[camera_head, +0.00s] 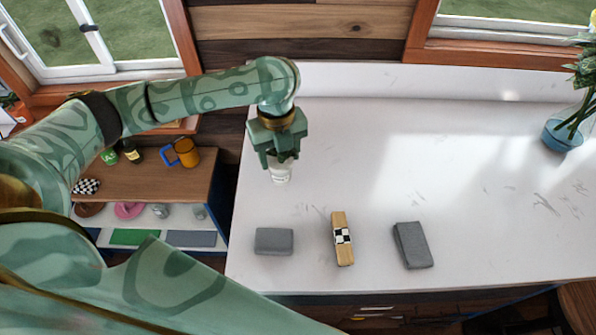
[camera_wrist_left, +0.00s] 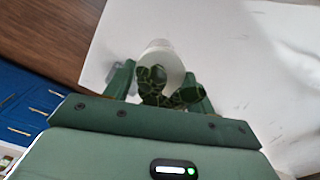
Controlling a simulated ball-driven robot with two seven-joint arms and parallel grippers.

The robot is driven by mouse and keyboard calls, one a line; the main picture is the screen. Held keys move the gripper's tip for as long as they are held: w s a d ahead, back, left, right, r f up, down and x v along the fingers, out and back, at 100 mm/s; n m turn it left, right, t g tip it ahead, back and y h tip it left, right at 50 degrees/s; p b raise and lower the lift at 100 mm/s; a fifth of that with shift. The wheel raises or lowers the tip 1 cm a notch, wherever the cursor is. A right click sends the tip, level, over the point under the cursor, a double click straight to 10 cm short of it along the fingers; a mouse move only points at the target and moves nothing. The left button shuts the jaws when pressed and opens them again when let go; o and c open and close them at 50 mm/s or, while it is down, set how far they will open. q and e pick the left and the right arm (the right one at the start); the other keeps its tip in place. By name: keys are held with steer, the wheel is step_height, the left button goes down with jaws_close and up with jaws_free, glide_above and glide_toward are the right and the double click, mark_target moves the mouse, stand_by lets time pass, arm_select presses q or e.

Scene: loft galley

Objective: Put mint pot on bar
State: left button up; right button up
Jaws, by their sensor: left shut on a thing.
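My left gripper (camera_head: 280,158) is above the left part of the white counter (camera_head: 330,120), pointing down, and shut on the mint pot (camera_head: 281,174). Only the pale lower part of the pot shows below the fingers in the head view. In the left wrist view the mint pot (camera_wrist_left: 161,53) is a white round pot with dark green leaves, between the fingers of the left gripper (camera_wrist_left: 160,92). I cannot tell whether the pot's base touches the counter. The leaves are hidden in the head view. My right gripper is not in view.
Two grey blocks (camera_head: 274,241) (camera_head: 411,245) and a wooden piece with a checkered band (camera_head: 342,238) lie near the counter's front edge. A blue vase (camera_head: 562,136) with flowers stands at right. A shelf (camera_head: 150,180) with an orange mug (camera_head: 187,153) stands left. The counter's middle is clear.

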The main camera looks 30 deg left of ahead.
mark_target(291, 158)
arm_select(q)
steer(key=d+f, duration=0.1)
steer(key=f, duration=0.1)
steer(key=w+d+f, duration=0.1)
steer(key=shift+w+f+b, duration=0.2)
steer(key=shift+f+b, duration=0.15)
steer(key=shift+f, duration=0.05)
steer(key=f, duration=0.4)
steer(key=shift+w+d+b, duration=0.35)
steer(key=shift+b, duration=0.05)
steer(key=o, duration=1.1)
steer(key=shift+f, duration=0.1)
step_height(291, 158, up, 12)
steer(key=p, duration=0.2)
steer(key=shift+p, duration=0.3)
